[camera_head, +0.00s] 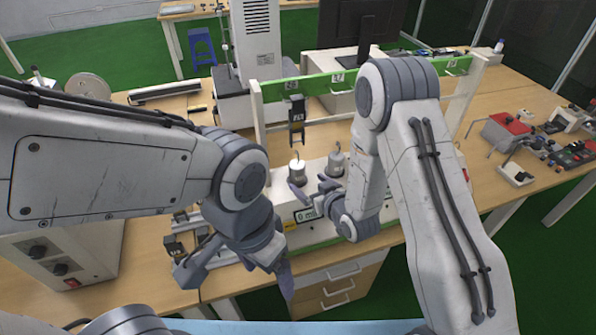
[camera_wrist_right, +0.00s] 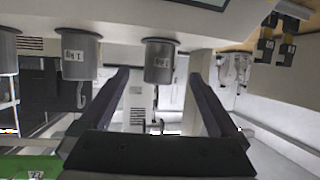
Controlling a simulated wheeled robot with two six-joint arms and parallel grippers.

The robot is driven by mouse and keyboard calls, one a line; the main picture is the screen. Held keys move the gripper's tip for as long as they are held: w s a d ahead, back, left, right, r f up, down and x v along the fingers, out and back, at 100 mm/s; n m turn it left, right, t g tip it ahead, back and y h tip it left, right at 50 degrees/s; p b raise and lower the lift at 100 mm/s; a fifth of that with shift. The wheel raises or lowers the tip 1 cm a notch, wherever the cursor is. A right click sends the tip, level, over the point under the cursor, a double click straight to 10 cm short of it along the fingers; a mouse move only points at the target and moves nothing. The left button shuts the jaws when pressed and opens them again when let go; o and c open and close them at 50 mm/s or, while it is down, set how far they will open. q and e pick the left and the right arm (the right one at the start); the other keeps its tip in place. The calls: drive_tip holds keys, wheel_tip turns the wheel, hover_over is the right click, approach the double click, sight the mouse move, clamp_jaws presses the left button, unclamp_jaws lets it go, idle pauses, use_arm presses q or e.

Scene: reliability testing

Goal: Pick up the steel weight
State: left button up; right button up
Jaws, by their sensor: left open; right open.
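A grey steel weight (camera_head: 297,171) with a hook on top stands on the white machine base, and a second weight (camera_head: 336,165) stands to its right. In the right wrist view, which looks upside down, one labelled weight (camera_wrist_right: 160,63) appears between the fingers, with another labelled weight (camera_wrist_right: 80,55) and part of a third (camera_wrist_right: 7,52) to the left. My right gripper (camera_head: 312,189) is open and empty, just in front of the weights; its fingers (camera_wrist_right: 162,90) show no contact. My left gripper (camera_head: 236,279) is open and empty, lower down near the table's front edge.
A green-and-white frame (camera_head: 345,78) stands over the machine, with a black hanging gauge (camera_head: 297,115). A grey control box (camera_head: 65,250) stands at left. Red-topped devices (camera_head: 505,130) lie on the right of the wooden table. My right arm hides part of the machine.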

sight(301, 177)
drive_tip(key=x, duration=0.3)
drive_tip(key=shift+p, duration=0.3)
drive_tip(key=p+x, duration=0.2)
drive_tip(key=x, duration=0.2)
drive_tip(key=shift+w+a+r, duration=0.1)
drive_tip(key=shift+w, duration=0.2)
drive_tip(key=shift+w+a+f, duration=0.15)
drive_tip(key=shift+w+f, duration=0.05)
drive_tip(key=shift+w, duration=0.1)
